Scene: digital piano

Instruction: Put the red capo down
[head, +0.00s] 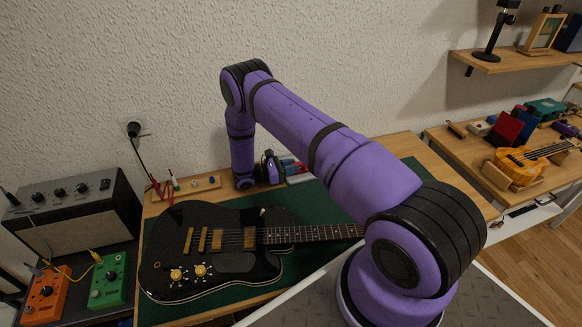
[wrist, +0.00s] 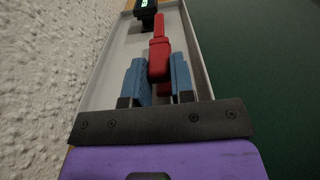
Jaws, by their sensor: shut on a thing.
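In the wrist view, the red capo (wrist: 158,48) is between the two blue fingers of my gripper (wrist: 157,72), which is shut on it. The capo points away from the gripper, over or in a shallow light grey tray (wrist: 112,72). I cannot tell whether the capo touches the tray floor. In the head view my gripper (head: 288,164) is small, at the back edge of the workbench by the wall, with the tray (head: 300,178) beside it. The capo is hard to make out there.
A black device with a green display (wrist: 146,5) is at the tray's far end. A black electric guitar (head: 215,245) lies on the green mat (head: 320,219) in front of my arm. The wall runs close behind the tray. Tools on a wooden rack (head: 185,189) stand to the left.

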